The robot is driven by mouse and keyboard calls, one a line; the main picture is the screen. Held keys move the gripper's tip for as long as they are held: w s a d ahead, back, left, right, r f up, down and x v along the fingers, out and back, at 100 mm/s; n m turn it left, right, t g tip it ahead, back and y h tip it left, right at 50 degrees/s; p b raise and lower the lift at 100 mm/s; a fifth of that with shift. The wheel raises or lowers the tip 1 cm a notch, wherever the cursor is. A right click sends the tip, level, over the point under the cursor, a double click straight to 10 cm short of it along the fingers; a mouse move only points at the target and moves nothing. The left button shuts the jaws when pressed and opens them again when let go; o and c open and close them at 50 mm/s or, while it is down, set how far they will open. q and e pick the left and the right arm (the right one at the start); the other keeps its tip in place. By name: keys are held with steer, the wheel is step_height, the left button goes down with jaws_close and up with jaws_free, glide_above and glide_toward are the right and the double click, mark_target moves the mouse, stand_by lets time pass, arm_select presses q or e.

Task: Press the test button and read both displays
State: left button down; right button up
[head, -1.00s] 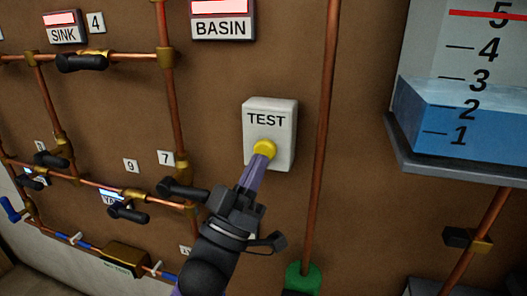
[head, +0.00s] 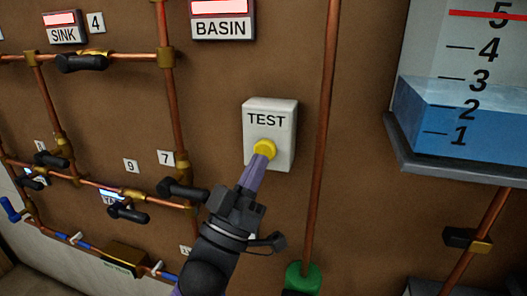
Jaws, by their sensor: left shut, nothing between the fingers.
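The test button is a yellow round button (head: 264,147) on a white box labelled TEST (head: 283,115), fixed to the brown wall. My left gripper (head: 261,157) is shut, with its fingertips at the button's lower edge; whether they press it in I cannot tell. The SINK display (head: 59,19) at the upper left is lit red, with no readable figures. The BASIN display (head: 220,7) at the top is also lit red and partly cut off by the frame edge. My right gripper is not in view.
Copper pipes with black-handled valves (head: 82,63) run over the left wall. A vertical copper pipe (head: 321,140) stands just right of the box. A water tank (head: 465,110), its level near 2, juts out at the right on a grey shelf (head: 450,168).

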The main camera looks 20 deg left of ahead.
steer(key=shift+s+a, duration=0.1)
arm_select(q)
steer(key=shift+w, duration=0.5)
stand_by(0.6)
